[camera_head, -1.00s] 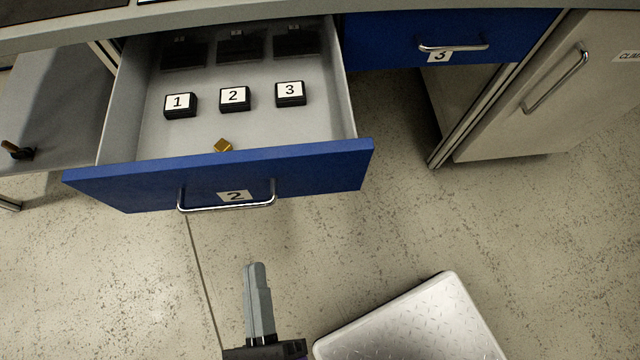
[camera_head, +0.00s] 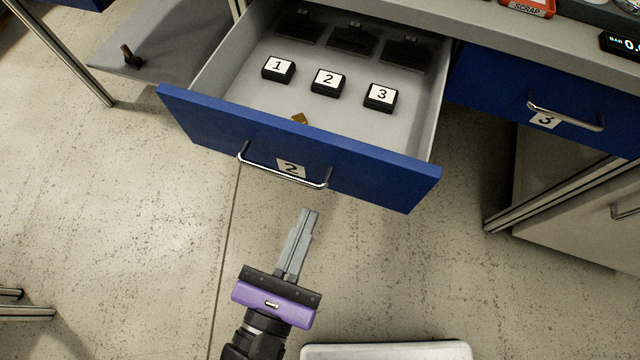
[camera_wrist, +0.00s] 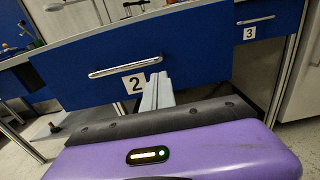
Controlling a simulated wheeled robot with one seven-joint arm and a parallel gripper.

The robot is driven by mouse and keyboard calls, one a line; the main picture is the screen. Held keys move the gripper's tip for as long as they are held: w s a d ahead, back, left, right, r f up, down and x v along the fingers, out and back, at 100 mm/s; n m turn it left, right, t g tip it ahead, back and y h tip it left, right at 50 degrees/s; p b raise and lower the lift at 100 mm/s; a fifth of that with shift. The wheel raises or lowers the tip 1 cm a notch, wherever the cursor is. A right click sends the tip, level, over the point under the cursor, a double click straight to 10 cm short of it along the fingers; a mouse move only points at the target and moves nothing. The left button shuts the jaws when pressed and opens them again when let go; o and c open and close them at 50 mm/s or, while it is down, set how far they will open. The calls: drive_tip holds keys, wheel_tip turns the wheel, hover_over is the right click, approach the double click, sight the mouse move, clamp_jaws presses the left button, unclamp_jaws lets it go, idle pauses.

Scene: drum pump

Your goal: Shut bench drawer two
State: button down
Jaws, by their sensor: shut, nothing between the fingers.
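Bench drawer two (camera_head: 370,172) is pulled well out from the bench, with a blue front, a "2" label (camera_head: 291,168) and a metal bar handle (camera_head: 284,177). Inside lie black blocks labelled 1 (camera_head: 278,69), 2 (camera_head: 327,82) and 3 (camera_head: 380,97), and a small gold piece (camera_head: 300,119) near the front wall. My gripper (camera_head: 308,215) is shut and empty, its fingers pointing at the drawer front just short of the handle. In the wrist view the fingertips (camera_wrist: 158,78) appear at the right of the "2" label (camera_wrist: 134,83); whether they touch the front cannot be told.
Drawer three (camera_head: 560,115) is closed at the right, above a pale cabinet (camera_head: 590,215). A metal plate (camera_head: 390,351) lies on the floor at the bottom. A grey shelf (camera_head: 165,40) is at the upper left.

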sight(320, 189)
drive_tip(key=x, duration=0.6)
drive_tip(key=shift+w+d+b, duration=0.1)
drive_tip(key=shift+w+b, duration=0.15)
drive_tip(key=shift+b, duration=0.1)
